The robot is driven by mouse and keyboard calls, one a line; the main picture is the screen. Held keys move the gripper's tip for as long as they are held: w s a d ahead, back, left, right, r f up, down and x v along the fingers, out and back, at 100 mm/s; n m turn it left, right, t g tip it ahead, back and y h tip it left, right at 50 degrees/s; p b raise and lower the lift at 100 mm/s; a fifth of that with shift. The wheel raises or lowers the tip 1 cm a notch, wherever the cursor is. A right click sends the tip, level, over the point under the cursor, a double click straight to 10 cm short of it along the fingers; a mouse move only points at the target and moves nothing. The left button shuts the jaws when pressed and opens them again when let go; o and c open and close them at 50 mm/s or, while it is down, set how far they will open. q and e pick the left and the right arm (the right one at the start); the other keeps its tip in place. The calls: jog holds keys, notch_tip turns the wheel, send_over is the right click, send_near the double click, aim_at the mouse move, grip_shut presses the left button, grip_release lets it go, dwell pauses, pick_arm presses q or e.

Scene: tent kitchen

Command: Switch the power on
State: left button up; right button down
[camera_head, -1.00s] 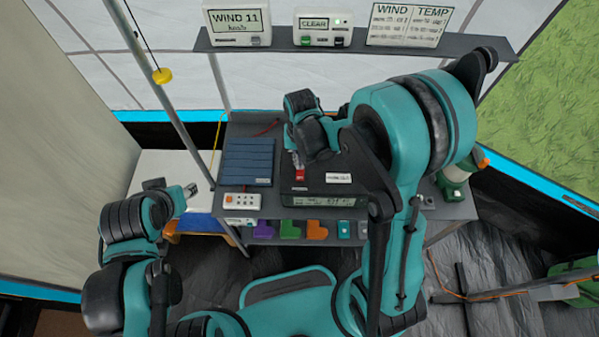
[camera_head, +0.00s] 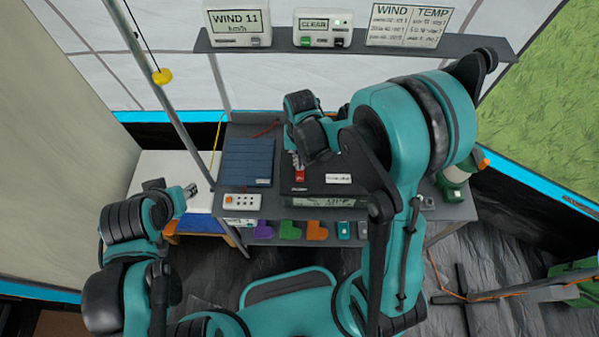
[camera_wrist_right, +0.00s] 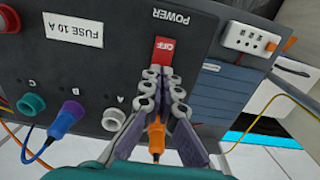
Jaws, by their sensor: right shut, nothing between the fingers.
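The power switch is a red rocker marked OFF (camera_wrist_right: 163,52) under the word POWER on a dark panel box (camera_wrist_right: 130,55). In the head view the red switch (camera_head: 299,175) shows on top of the box, just below my right gripper (camera_head: 297,160). In the right wrist view my right gripper (camera_wrist_right: 163,78) is shut and empty. Its fingertips are at the lower edge of the switch; whether they touch it I cannot tell. My left gripper (camera_head: 190,190) is off to the left, away from the box, and its jaws are too small to read.
A blue plug (camera_wrist_right: 68,118) and an orange plug (camera_wrist_right: 156,135) stand near the fingers, with sockets (camera_wrist_right: 31,104) beside them. A white power strip (camera_head: 241,202) and a blue solar panel (camera_head: 247,162) lie left of the box. A shelf (camera_head: 400,47) holds weather displays.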

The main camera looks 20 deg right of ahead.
jog(key=shift+f+b, duration=1)
jog(key=shift+f, duration=0.1)
dwell(0.4)
jog(key=shift+r, duration=0.15)
jog(key=shift+r+p, duration=2.6)
jog(key=shift+r, duration=0.85)
jog(key=s+d+r+n+t+b, duration=0.1)
jog(key=s+d+r+t+b, duration=0.1)
jog(key=s+t+b, duration=0.1)
jog(key=s+d+r+n+t+b, duration=0.2)
jog(key=s+r+t+b, duration=0.1)
jog(key=s+b, duration=0.3)
jog(key=shift+s+d+r+t, duration=0.25)
jog(key=shift+s+d+t, duration=0.1)
jog(key=shift+s+t, duration=0.3)
